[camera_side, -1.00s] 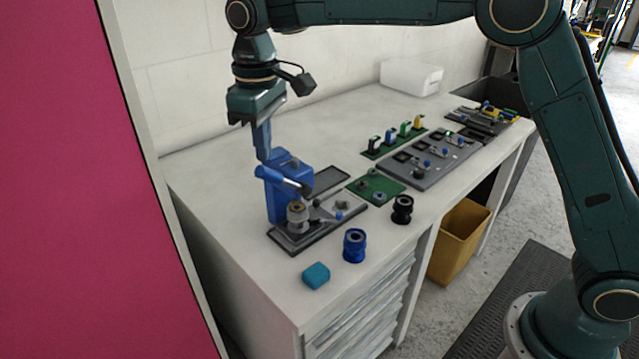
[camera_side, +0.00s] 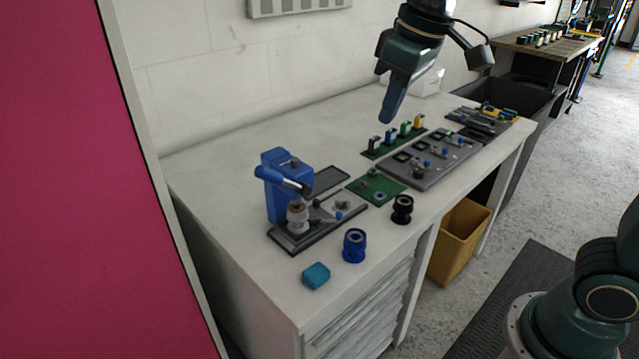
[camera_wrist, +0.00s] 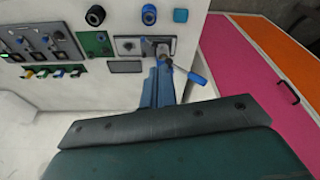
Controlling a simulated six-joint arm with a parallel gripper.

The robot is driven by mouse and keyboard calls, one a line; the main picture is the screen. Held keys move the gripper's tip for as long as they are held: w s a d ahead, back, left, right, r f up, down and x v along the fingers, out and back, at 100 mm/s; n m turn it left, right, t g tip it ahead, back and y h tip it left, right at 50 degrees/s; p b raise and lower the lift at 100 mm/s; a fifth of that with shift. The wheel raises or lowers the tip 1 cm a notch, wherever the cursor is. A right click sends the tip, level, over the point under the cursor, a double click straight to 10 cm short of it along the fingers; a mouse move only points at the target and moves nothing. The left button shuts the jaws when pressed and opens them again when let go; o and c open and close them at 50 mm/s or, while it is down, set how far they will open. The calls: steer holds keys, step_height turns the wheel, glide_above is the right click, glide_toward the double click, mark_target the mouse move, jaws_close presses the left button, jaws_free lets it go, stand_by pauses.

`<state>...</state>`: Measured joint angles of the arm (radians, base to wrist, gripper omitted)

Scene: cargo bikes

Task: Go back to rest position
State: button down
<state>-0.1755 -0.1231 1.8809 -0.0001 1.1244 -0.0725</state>
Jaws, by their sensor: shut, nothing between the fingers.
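My gripper (camera_side: 388,118) is shut and empty. In the side view it hangs in the air above the table (camera_side: 240,140), over the back part near the green board with colored blocks (camera_side: 398,142). In the wrist view, my shut fingers (camera_wrist: 158,84) point toward the table, with the blue press-like device (camera_wrist: 190,76) partly hidden behind them. In the side view the blue device (camera_side: 275,185) stands apart from my gripper on a grey base plate (camera_side: 320,235), with a grey cylindrical part (camera_side: 297,217) in it.
A blue ring part (camera_side: 354,246), a black ring part (camera_side: 402,209) and a teal block (camera_side: 316,275) stand near the front edge. A grey panel (camera_side: 425,172) with several knobs lies right of a small green board (camera_side: 376,188). A yellow bin (camera_side: 460,240) is below the table.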

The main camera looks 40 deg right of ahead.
steer(key=s+d+f+m+t, duration=0.1)
steer(key=s+d+f, duration=0.2)
steer(key=s, duration=0.5)
steer(key=s+d+f+m+t, duration=0.1)
steer(key=s+d+f, duration=0.2)
steer(key=s, duration=0.5)
steer(key=shift+s+m+t+h, duration=0.25)
steer(key=shift+m+t+h, duration=0.05)
steer(key=shift+m, duration=0.1)
